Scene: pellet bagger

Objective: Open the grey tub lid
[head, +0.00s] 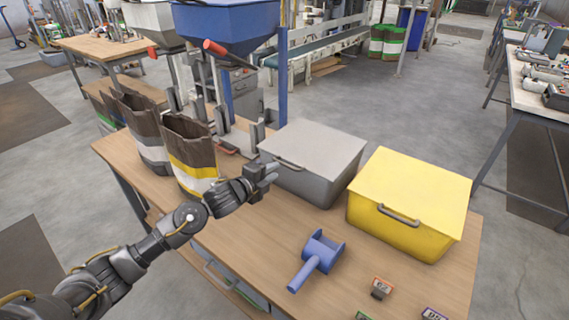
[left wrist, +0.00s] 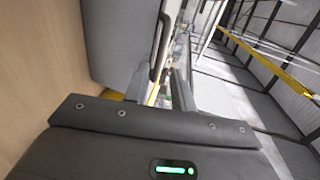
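The grey tub (head: 308,187) stands on the wooden table, and its flat grey lid (head: 315,145) lies closed on top. A bar handle (head: 289,164) is at the lid's front edge. My left gripper (head: 272,174) is at the left end of that handle, in front of the tub. In the left wrist view the two fingers (left wrist: 160,86) are apart, with the handle (left wrist: 161,42) just beyond the gap between them. I cannot tell whether a finger touches it. The tub's wall (left wrist: 115,40) fills the upper left there. My right gripper is not in view.
A yellow lidded tub (head: 405,205) stands close to the right. A blue scoop (head: 318,255) and small label blocks (head: 381,288) lie in front. Open bags (head: 190,155) stand at the left, under the blue hopper (head: 228,22). Bare tabletop (head: 245,235) lies left of the scoop.

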